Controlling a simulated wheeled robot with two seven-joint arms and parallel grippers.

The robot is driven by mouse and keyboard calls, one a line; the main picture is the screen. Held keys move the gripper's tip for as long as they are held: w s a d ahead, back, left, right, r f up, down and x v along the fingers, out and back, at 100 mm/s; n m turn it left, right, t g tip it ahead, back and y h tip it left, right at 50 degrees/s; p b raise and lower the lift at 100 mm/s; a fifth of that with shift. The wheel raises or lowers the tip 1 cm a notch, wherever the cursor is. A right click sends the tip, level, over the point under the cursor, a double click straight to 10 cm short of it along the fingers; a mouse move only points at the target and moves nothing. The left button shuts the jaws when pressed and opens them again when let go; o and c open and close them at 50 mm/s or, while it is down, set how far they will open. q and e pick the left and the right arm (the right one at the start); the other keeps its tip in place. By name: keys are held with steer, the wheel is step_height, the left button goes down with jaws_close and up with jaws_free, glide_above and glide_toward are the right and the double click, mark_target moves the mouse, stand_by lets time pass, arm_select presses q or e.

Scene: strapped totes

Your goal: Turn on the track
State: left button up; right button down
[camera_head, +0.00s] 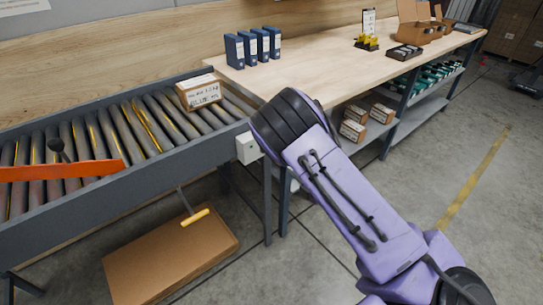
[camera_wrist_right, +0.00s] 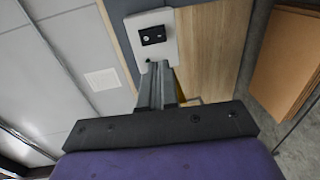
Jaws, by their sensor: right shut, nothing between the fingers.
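The track is a roller conveyor (camera_head: 120,137) with grey side rails, at the left of the head view. A small pale switch box (camera_head: 248,147) is at the right end of its front rail. In the right wrist view the box (camera_wrist_right: 168,55) carries a black switch panel (camera_wrist_right: 153,34). My right gripper (camera_wrist_right: 160,66) is shut and empty, its fingertips over the lower part of the box in the picture and below the panel. I cannot tell if they touch. In the head view my right arm hides this gripper. My left gripper is not in view.
A labelled carton (camera_head: 201,92) sits on the rollers. An orange bar (camera_head: 62,170) crosses the conveyor at the left. A yellow handle (camera_head: 195,217) hangs over a flat brown carton (camera_head: 170,260) below. A wooden bench (camera_head: 310,70) with blue binders (camera_head: 253,48) adjoins the conveyor.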

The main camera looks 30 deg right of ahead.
arm_select(q)
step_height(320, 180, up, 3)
steer(key=p, duration=0.2)
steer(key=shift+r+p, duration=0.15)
steer(key=shift+p, duration=0.15)
arm_select(e)
steer(key=w+f, duration=0.1)
steer(key=w, duration=1)
steer(key=shift+w+a+f, duration=0.3)
steer(key=shift+a, duration=0.15)
